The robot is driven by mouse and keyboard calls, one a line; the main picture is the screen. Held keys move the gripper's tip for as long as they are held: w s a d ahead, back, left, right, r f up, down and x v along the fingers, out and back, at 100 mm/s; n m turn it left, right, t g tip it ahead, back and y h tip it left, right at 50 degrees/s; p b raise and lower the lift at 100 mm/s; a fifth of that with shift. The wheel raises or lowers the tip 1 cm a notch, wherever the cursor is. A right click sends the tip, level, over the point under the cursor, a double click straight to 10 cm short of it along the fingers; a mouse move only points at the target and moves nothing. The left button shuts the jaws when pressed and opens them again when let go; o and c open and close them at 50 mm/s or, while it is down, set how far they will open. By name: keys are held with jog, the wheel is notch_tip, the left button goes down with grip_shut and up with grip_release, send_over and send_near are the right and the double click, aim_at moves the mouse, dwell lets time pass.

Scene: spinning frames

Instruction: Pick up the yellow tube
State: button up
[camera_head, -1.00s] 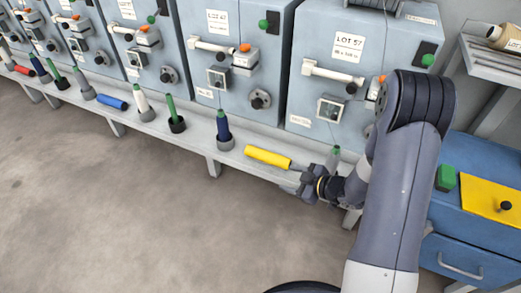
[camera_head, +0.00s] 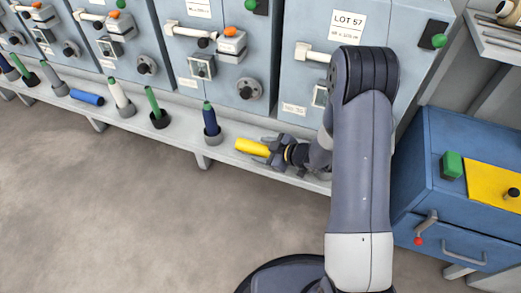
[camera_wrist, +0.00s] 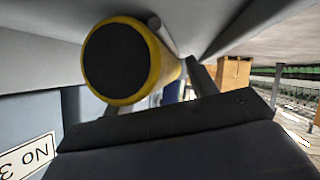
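The yellow tube (camera_head: 251,147) lies on its side on the grey ledge below the machines. My gripper (camera_head: 272,148) is at its right end and overlaps that end in the head view. In the wrist view, the tube's round end (camera_wrist: 122,62) faces the camera, with a dark core and a yellow rim. My gripper (camera_wrist: 155,95) shows there as a dark body with fingers spread apart, one partly hidden behind the tube and one to its right. The fingers look open around the tube's near end; contact cannot be made out.
A dark blue spool (camera_head: 211,122) stands just left of the tube. A green one (camera_head: 156,106), a white one (camera_head: 121,98) and a lying blue tube (camera_head: 87,97) are farther left. Machines line the back of the ledge (camera_head: 190,128). A blue cabinet (camera_head: 440,180) stands right.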

jog(key=c, duration=0.8)
jog(key=shift+o, duration=0.2)
